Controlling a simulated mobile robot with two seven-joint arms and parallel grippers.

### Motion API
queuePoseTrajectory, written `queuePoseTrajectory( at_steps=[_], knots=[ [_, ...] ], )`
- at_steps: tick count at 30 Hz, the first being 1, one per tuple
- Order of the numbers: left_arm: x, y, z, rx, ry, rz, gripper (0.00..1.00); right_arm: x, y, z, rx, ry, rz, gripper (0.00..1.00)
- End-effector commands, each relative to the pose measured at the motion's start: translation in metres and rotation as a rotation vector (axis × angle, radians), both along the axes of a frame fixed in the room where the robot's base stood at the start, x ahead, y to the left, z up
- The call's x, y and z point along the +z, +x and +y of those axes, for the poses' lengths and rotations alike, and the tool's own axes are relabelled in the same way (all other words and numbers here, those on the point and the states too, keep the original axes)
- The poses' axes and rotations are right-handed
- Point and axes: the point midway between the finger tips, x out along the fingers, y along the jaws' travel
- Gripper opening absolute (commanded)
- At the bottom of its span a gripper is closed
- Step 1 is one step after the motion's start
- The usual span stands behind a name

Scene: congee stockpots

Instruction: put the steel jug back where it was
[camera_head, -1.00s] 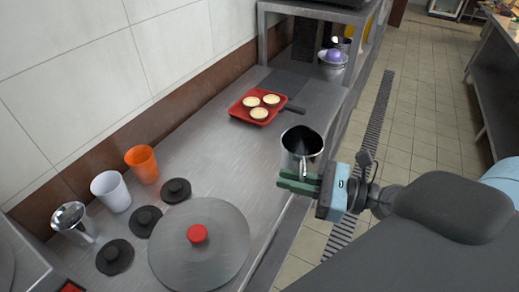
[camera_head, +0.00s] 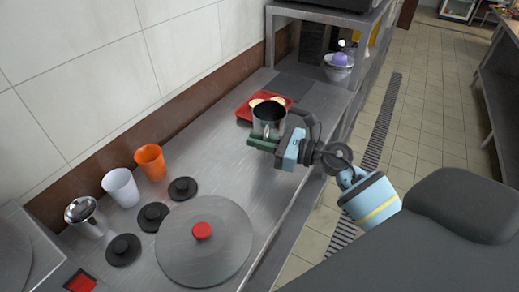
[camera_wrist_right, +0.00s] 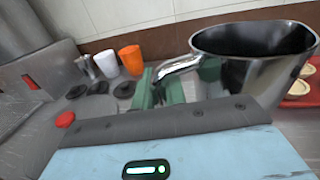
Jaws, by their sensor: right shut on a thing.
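The steel jug (camera_head: 268,119) is an open-topped, shiny vessel, seen in the head view in front of a red tray. My right gripper (camera_head: 262,145) is shut on it, and the jug looks upright. In the right wrist view the jug (camera_wrist_right: 252,68) fills the upper right, with its curved handle (camera_wrist_right: 180,68) between the green fingers of my right gripper (camera_wrist_right: 172,92). Whether the jug's base touches the counter is hard to tell. My left gripper is not in view.
The red tray (camera_head: 243,111) with pale round tarts is just behind the jug. A large lid with a red knob (camera_head: 203,230), several small black lids, an orange cup (camera_head: 150,161), a white cup (camera_head: 121,187) and a steel dispenser (camera_head: 85,216) stand left. The middle counter (camera_head: 218,165) is clear.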

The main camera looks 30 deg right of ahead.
Motion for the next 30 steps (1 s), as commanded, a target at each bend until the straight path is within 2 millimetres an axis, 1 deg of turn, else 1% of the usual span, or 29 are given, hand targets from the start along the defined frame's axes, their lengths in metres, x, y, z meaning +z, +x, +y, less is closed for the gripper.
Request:
queuePoseTrajectory(
  at_steps=[5,8,12,15,23,28,29,30],
  knots=[
    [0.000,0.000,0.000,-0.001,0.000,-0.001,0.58,-0.001,0.002,0.000,0.000,0.001,-0.001,0.00],
    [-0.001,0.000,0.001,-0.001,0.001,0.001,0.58,-0.010,0.002,0.000,-0.001,0.004,0.003,0.00],
    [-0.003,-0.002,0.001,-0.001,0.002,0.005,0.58,-0.028,0.002,0.000,-0.002,0.004,0.002,0.00],
    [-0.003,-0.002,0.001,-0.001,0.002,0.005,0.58,-0.034,0.002,0.000,-0.001,0.003,0.000,0.00],
    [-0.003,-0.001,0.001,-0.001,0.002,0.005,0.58,-0.035,0.002,0.000,0.000,0.000,-0.001,0.00],
    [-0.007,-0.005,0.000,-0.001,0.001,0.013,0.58,-0.040,0.001,0.000,-0.001,-0.001,0.001,0.00],
    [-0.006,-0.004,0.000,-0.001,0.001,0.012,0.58,-0.040,0.001,0.000,-0.001,0.000,0.001,0.15],
    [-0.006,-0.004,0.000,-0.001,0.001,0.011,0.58,-0.039,0.001,0.000,-0.001,0.000,0.001,0.20]
  ],
)
